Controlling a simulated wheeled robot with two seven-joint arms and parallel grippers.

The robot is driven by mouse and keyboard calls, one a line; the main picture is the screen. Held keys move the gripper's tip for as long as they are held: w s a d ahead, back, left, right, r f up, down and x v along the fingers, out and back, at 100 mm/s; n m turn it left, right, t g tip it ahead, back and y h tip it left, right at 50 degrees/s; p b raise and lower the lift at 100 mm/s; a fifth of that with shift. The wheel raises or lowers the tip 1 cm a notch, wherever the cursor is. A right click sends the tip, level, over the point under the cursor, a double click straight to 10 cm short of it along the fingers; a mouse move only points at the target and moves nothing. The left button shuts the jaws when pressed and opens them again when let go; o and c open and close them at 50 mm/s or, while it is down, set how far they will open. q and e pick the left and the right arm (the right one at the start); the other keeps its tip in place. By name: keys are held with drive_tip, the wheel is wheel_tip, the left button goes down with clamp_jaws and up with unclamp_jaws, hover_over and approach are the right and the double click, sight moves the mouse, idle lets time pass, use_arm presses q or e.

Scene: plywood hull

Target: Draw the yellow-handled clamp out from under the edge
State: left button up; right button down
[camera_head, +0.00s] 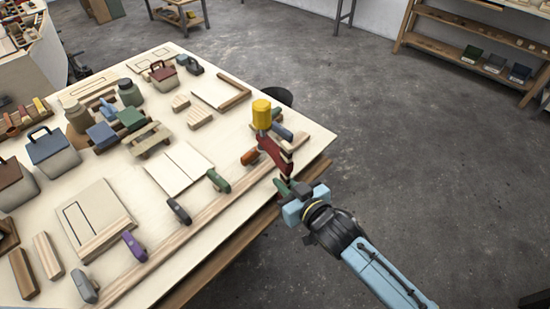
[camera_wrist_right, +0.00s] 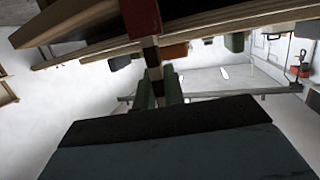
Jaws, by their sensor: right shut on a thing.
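The clamp (camera_head: 272,152) has a yellow handle (camera_head: 262,114) standing up above the right edge of the plywood table (camera_head: 110,168), with a red body below it. Its lower end reaches down past the table edge. My right gripper (camera_head: 287,187) is just outside that edge, shut on the clamp's lower end. In the right wrist view my green fingertips (camera_wrist_right: 159,90) close around a dark and pale bar of the clamp (camera_wrist_right: 152,56), below the board's underside. Where the clamp touches the board is hard to tell. My left gripper is not in view.
Several other clamps with coloured handles line this edge, including an orange one (camera_head: 250,157), a green one (camera_head: 218,181) and a purple one (camera_head: 134,247). A dark bin (camera_head: 279,96) stands behind the table. The floor to the right (camera_head: 430,170) is clear.

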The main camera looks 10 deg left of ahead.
drive_tip(key=shift+r, duration=0.1)
drive_tip(key=shift+s+d+r+p, duration=0.1)
drive_tip(key=shift+s+d+p, duration=0.65)
drive_tip(key=shift+d, duration=0.25)
drive_tip(key=shift+s+d+p, duration=0.7)
drive_tip(key=shift+s+d, duration=0.05)
drive_tip(key=shift+d, duration=0.25)
drive_tip(key=shift+s+d+p, duration=0.6)
drive_tip(key=shift+s+d, duration=0.15)
drive_tip(key=shift+d, duration=0.25)
drive_tip(key=shift+s+d+p, duration=0.55)
drive_tip(key=shift+s+d, duration=0.15)
drive_tip(key=shift+d, duration=0.3)
